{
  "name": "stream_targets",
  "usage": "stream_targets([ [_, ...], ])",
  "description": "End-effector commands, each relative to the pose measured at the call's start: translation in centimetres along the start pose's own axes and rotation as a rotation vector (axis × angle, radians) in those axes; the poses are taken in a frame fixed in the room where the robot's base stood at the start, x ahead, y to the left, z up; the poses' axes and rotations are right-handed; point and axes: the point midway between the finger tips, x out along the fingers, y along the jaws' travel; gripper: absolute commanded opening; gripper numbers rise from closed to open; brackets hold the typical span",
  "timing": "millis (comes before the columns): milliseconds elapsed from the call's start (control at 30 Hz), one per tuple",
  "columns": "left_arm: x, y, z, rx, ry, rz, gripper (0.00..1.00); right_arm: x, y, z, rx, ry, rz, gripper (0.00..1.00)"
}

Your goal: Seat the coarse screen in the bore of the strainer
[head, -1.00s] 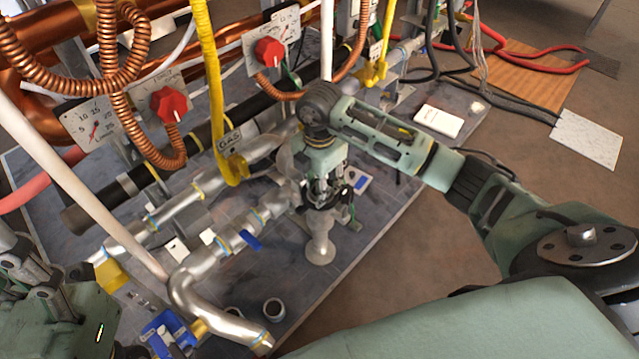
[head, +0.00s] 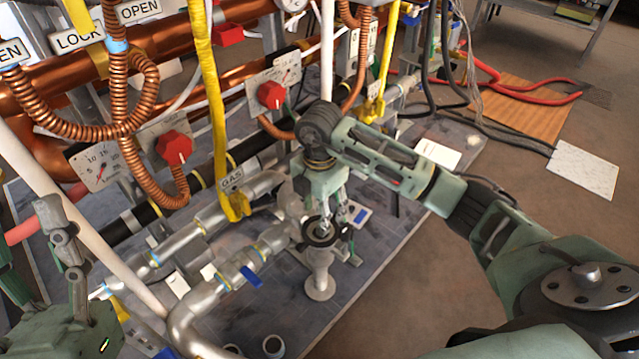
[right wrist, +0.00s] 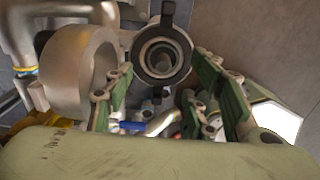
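The strainer (head: 320,262) stands upright on its round foot at the middle of the board, with a dark ring around its top. In the right wrist view its round bore (right wrist: 162,57) faces me, with lighter concentric rings inside. I cannot tell whether one of these is the coarse screen; I make out no separate screen elsewhere. My right gripper (head: 325,218) is just above the strainer. In the right wrist view its green-padded fingers (right wrist: 165,100) are apart with nothing between them. My left gripper (head: 45,245) is at the left edge, partly cut off.
A silver pipe with a blue valve handle (head: 251,276) lies left of the strainer. A yellow gas strap (head: 212,100), a white post (head: 327,60) and copper coils (head: 125,95) crowd the back. A small ring (head: 273,345) lies on the board in front.

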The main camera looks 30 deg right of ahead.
Motion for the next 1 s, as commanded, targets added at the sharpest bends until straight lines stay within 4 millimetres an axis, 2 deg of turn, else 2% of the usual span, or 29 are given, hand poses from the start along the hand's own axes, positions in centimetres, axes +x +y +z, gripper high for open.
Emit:
stream_targets([
  [33,0.2,-0.1,0.9,0.003,-0.052,-0.001,0.59,-0.9,0.0,0.0,0.000,-0.001,0.002,0.51],
  [233,-0.1,-0.5,5.0,0.014,-0.259,-0.008,0.59,-3.1,0.1,0.1,0.001,-0.001,0.002,0.51],
  [500,-2.1,-1.2,9.9,0.026,-0.526,-0.019,0.59,-6.1,0.1,0.0,0.000,-0.001,0.002,0.51],
  [700,-3.6,-1.6,12.1,0.031,-0.654,-0.025,0.59,-7.5,0.1,0.0,0.001,0.000,0.003,0.51],
  [1000,-4.3,-1.7,12.8,0.033,-0.701,-0.028,0.59,-7.9,0.0,0.0,0.001,0.000,0.001,0.51],
])
